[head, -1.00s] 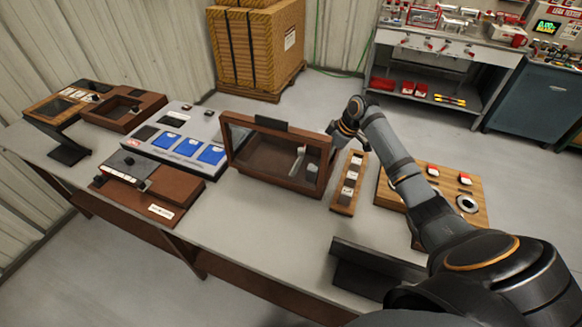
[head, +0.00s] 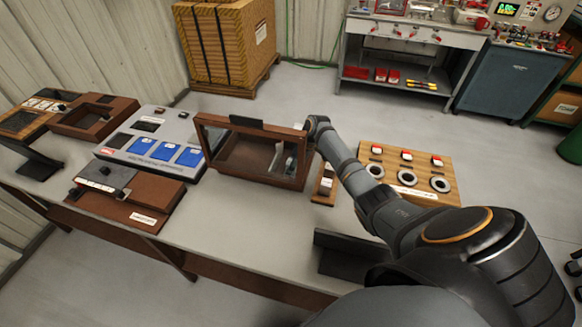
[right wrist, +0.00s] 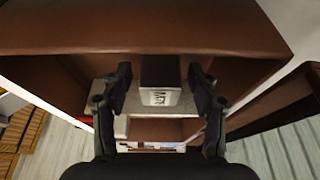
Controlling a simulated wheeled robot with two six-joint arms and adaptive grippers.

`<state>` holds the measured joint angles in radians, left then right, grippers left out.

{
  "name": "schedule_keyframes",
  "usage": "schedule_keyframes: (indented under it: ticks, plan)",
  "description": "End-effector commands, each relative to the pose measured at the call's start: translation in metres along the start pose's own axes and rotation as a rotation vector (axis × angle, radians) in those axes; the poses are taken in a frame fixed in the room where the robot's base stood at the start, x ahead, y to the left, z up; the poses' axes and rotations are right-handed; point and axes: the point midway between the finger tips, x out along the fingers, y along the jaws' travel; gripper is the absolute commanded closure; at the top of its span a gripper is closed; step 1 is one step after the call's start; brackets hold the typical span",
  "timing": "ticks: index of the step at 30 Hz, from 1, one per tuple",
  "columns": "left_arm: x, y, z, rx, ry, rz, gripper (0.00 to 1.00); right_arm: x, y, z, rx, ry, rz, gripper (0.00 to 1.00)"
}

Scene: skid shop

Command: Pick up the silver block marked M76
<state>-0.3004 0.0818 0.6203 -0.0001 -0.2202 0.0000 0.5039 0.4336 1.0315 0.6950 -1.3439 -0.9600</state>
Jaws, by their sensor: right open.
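The block marked M76 (right wrist: 159,82) stands in the right wrist view, with a dark shaded face and a pale face carrying the label. My right gripper (right wrist: 160,92) is open, with one finger on each side of the block and a visible gap on both sides. In the head view my right arm reaches to the right end of the brown glazed case (head: 226,175), and the gripper (head: 284,160) shows only faintly there. The block cannot be made out in the head view. My left gripper is not in view.
A narrow wooden rack (head: 323,196) stands close to the case's right side, partly behind my arm. A wooden board with rings (head: 424,160) lies further right. A grey panel with blue pads (head: 122,158) sits left of the case. The bench front (head: 230,235) is clear.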

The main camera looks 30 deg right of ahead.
Motion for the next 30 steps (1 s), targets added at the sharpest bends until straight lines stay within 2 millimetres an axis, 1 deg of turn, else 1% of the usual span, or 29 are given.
schedule_keyframes:
  ticks: [5, 18, 26, 30]
  plan:
    - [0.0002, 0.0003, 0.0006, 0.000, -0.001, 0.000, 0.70, 0.0002, 0.0002, 0.0000, 0.000, 0.000, 0.001, 0.40]
    - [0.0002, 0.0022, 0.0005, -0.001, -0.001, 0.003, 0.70, 0.0000, 0.0000, 0.0002, 0.000, 0.000, 0.000, 0.99]
    - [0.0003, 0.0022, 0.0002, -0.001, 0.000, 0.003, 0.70, -0.0005, 0.0002, -0.0003, 0.000, 0.001, 0.000, 1.00]
    - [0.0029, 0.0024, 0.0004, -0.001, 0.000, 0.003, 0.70, -0.0052, 0.0007, -0.0022, -0.001, 0.001, 0.001, 1.00]
